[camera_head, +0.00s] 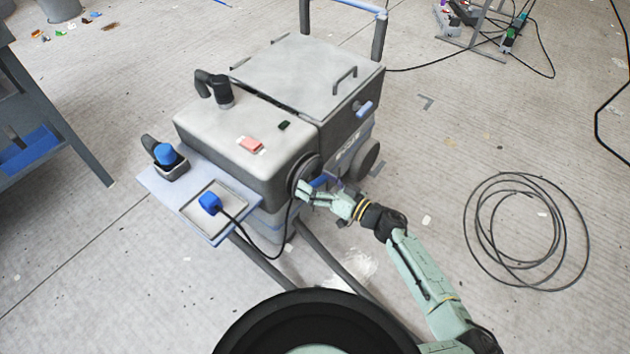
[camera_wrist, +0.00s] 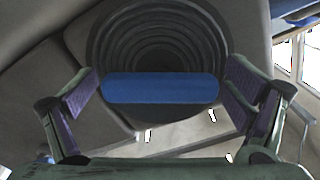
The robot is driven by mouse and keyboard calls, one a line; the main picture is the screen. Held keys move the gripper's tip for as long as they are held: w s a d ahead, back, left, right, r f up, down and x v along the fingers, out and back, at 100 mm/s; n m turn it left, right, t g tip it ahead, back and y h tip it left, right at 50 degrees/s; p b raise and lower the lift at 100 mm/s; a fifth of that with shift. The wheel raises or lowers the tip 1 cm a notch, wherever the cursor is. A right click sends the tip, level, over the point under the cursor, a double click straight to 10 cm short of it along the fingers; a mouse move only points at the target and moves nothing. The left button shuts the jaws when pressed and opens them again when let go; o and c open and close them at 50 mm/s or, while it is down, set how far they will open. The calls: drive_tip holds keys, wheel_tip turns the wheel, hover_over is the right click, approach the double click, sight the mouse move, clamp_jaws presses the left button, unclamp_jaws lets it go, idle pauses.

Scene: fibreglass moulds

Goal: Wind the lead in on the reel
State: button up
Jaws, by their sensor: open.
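The reel (camera_head: 303,170) is a dark round part on the near side of a grey wheeled machine (camera_head: 235,135). In the wrist view the reel (camera_wrist: 160,30) shows as dark concentric rings, with a blue bar-shaped handle (camera_wrist: 160,88) across its lower part. My gripper (camera_head: 312,188) is at the reel. In the wrist view my gripper (camera_wrist: 160,92) is open, with one finger at each end of the blue handle. A black lead (camera_head: 254,247) hangs in a loop between a blue plug (camera_head: 209,202) and the reel. The plug rests in a shallow tray (camera_head: 222,228).
A loose black coil (camera_head: 527,232) lies on the floor at the right. A blue-grey bench (camera_head: 50,110) stands at the left. Floor between machine and coil is mostly clear.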

drive_tip(key=c, duration=1.5)
